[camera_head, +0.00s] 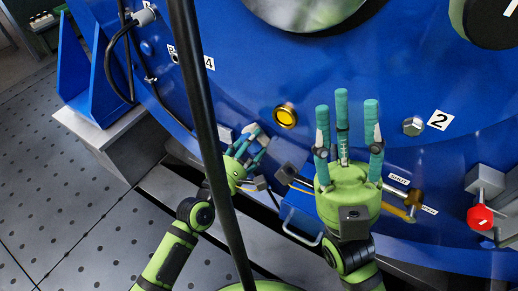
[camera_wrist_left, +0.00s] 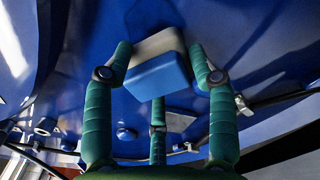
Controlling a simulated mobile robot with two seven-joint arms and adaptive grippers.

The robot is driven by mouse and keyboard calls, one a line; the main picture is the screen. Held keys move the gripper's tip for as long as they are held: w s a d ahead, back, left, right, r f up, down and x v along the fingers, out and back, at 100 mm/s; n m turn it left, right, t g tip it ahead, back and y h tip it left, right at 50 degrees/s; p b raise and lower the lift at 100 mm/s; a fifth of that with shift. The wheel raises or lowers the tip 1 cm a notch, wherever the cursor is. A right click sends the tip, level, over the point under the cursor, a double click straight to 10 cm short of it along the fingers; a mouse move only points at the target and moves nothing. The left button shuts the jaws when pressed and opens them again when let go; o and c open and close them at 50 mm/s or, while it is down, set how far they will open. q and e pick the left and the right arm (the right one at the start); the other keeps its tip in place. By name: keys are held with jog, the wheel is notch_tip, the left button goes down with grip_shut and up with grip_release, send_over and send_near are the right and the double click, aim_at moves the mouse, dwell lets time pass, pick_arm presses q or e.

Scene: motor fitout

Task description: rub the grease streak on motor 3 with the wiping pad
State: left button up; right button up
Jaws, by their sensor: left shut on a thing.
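My left gripper (camera_head: 257,142) is low on the front of the big blue machine (camera_head: 330,75), just right of a black pole. In the left wrist view its fingers (camera_wrist_left: 160,62) are shut on a block with a blue face and a grey-white back, which looks like the wiping pad (camera_wrist_left: 158,78). A blue surface lies behind the pad; I cannot tell whether they touch. My right gripper (camera_head: 345,110) points up with its three fingers apart and nothing between them. Labels 4 (camera_head: 209,63) and 2 (camera_head: 438,120) show; I see no label 3 and make out no grease streak.
The black pole (camera_head: 205,120) crosses the view in front of the machine. A yellow round fitting (camera_head: 285,117) and a hex bolt (camera_head: 413,126) sit on the blue face. A red knob (camera_head: 480,217) is at the right. A blue bracket (camera_head: 85,65) stands left; perforated floor (camera_head: 50,200) is clear.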

pick_arm(q)
jog(key=shift+w+a, duration=0.3)
jog(key=shift+a, duration=0.05)
jog(key=shift+s+r+p, duration=0.1)
jog(key=shift+r+p, duration=0.25)
jog(key=shift+p, duration=0.05)
jog(key=shift+s+d+p, duration=0.35)
jog(key=shift+s+d, duration=0.1)
jog(key=shift+d, duration=0.25)
jog(key=shift+s+d+p, duration=0.35)
jog(key=shift+s+d, duration=0.1)
jog(key=shift+d, duration=0.2)
jog(key=shift+s+d+f+p, duration=0.1)
jog(key=shift+s+d+p, duration=0.25)
jog(key=shift+s+d, duration=0.45)
jog(key=shift+s+d+p, duration=0.35)
jog(key=shift+s+d, duration=0.1)
jog(key=shift+d, duration=0.5)
jog(key=shift+w+a, duration=0.1)
